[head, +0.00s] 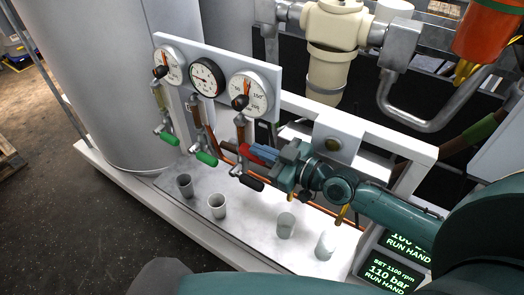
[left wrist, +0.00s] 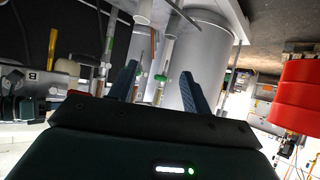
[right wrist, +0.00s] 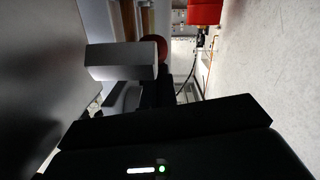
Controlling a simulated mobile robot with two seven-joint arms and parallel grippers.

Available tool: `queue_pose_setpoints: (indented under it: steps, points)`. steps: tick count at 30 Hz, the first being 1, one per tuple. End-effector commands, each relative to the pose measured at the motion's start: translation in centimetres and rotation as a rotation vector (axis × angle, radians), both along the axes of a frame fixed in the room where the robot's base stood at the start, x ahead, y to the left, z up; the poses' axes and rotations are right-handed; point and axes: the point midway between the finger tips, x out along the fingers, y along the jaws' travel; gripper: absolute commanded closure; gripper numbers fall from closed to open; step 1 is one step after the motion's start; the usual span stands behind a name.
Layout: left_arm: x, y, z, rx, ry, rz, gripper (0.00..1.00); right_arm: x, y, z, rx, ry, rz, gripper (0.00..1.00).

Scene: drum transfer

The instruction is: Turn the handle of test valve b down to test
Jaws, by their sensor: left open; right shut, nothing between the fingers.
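Three gauges stand on a white panel (head: 275,100), each above a small valve. The two left valves have green handles (head: 168,138), (head: 206,158). The right one has a black handle (head: 248,183), slanting down to the right. A red piece (head: 246,151) shows just above it. I cannot read which valve is b. My right gripper (head: 264,154) is shut and empty, its blue fingertips close beside the red piece; contact cannot be told. My left gripper (left wrist: 158,85) is open and empty in the left wrist view; a plate marked B (left wrist: 32,77) shows at its left.
Several grey cups (head: 217,206) stand on the white tray (head: 255,240) below the valves. A white frame bar (head: 390,137) runs behind my right arm. A large grey tank (head: 110,80) stands at the left. Lit screens (head: 395,270) are at the lower right.

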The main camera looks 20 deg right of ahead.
Motion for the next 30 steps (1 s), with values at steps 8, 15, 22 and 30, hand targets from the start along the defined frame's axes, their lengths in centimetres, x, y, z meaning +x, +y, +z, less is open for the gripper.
queue_pose_setpoints:
  steps: [8, 15, 22, 30]
  points:
    - [-0.1, 0.1, 1.4, 0.005, 0.008, 0.0, 0.51, 0.3, 0.0, 0.0, -0.032, 0.038, 0.0, 1.0]
    - [-0.7, 0.8, -0.6, 0.022, 0.046, 0.013, 0.51, 0.6, 0.2, -1.7, -0.055, 0.069, -0.001, 1.0]
    - [-0.5, 0.7, -0.2, 0.017, 0.04, 0.014, 0.51, 0.5, 0.2, -1.8, -0.056, 0.074, -0.001, 1.0]
    - [-0.5, 0.7, 1.4, 0.016, 0.039, 0.02, 0.51, 0.8, 0.3, -0.1, -0.057, 0.072, 0.0, 1.0]
